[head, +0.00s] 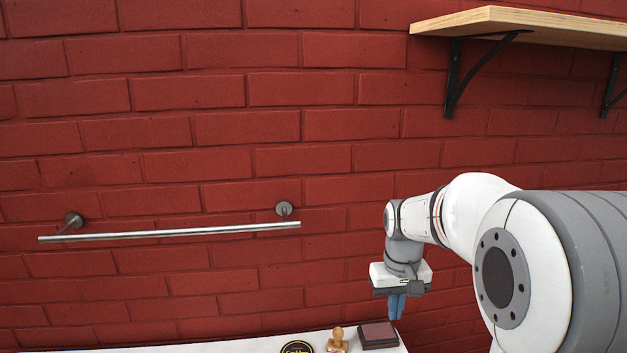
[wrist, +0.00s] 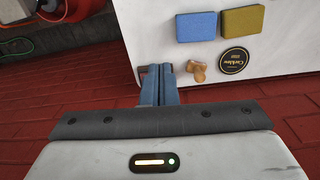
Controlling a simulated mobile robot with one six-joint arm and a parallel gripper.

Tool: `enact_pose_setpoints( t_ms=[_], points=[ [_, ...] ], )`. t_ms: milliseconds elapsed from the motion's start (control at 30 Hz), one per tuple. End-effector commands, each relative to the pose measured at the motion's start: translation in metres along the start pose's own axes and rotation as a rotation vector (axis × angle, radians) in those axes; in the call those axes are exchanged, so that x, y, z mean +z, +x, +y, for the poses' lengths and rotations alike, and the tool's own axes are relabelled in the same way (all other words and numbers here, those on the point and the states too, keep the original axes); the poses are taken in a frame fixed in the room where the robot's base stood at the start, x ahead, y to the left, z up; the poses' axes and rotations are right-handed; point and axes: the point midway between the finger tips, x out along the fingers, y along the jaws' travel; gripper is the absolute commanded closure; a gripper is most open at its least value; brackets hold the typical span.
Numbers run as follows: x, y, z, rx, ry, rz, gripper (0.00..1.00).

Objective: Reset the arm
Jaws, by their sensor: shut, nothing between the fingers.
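My gripper (head: 396,308) hangs at the end of my arm, right of centre in the head view, with its blue fingers pointing down. Its fingers are together and empty, near the right end of a white tabletop (head: 240,346). In the wrist view the fingers (wrist: 158,70) show in front of the tabletop's edge (wrist: 285,55). They partly hide a dark ink pad (head: 378,335) there.
A metal rail (head: 170,233) and a wooden shelf (head: 530,27) are on the red brick wall.

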Motion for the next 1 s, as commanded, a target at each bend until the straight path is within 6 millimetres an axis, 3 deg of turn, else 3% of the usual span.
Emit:
enact_pose_setpoints(
  t_ms=[33,200,400,500,700,1000],
  points=[
    [0.021,-0.009,-0.003,0.001,0.007,0.024,1.0],
    [0.083,-0.023,-0.011,0.001,0.032,0.088,1.0],
    [0.15,-0.021,-0.02,-0.001,0.06,0.158,1.0],
    [0.173,-0.016,-0.022,-0.003,0.071,0.182,1.0],
    [0.193,-0.009,-0.034,-0.005,0.079,0.203,1.0],
    [0.193,-0.009,-0.034,-0.005,0.079,0.203,1.0]
  ],
)
